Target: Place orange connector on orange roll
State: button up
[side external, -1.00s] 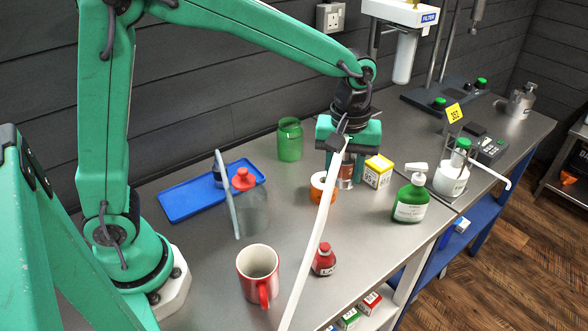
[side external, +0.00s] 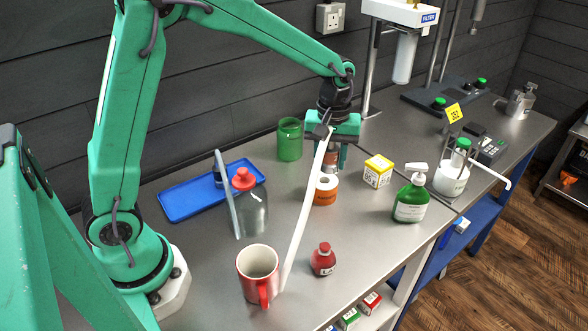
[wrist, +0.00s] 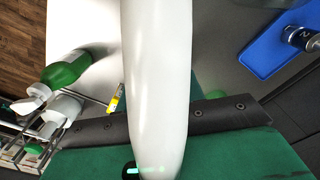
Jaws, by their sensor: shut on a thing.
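The orange roll (side external: 325,190) stands upright on the grey bench, its pale top with the centre hole facing up. My gripper (side external: 332,158) is just above and slightly behind the roll, pointing down. It is shut on a small orange and grey piece, the orange connector (side external: 331,161), whose lower end is close over the roll's top. I cannot tell whether they touch. In the wrist view a long white bar (wrist: 157,80) covers the middle, so the connector and roll are hidden there.
The white bar (side external: 305,215) slants from my gripper toward a red mug (side external: 258,272). A yellow box (side external: 378,171) and green pump bottle (side external: 411,200) stand right. A green jar (side external: 290,140), clear red-capped bottle (side external: 252,210) and blue tray (side external: 190,201) lie left. A red bottle (side external: 323,260) stands in front.

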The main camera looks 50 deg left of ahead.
aim_at(325, 180)
jog(key=w+a+f, duration=0.2)
jog(key=a, duration=0.1)
jog(key=shift+a+f, duration=0.1)
jog(key=shift+f, duration=0.1)
jog(key=shift+f, duration=1.9)
jog(key=shift+f, duration=0.15)
jog(key=o, duration=1.1)
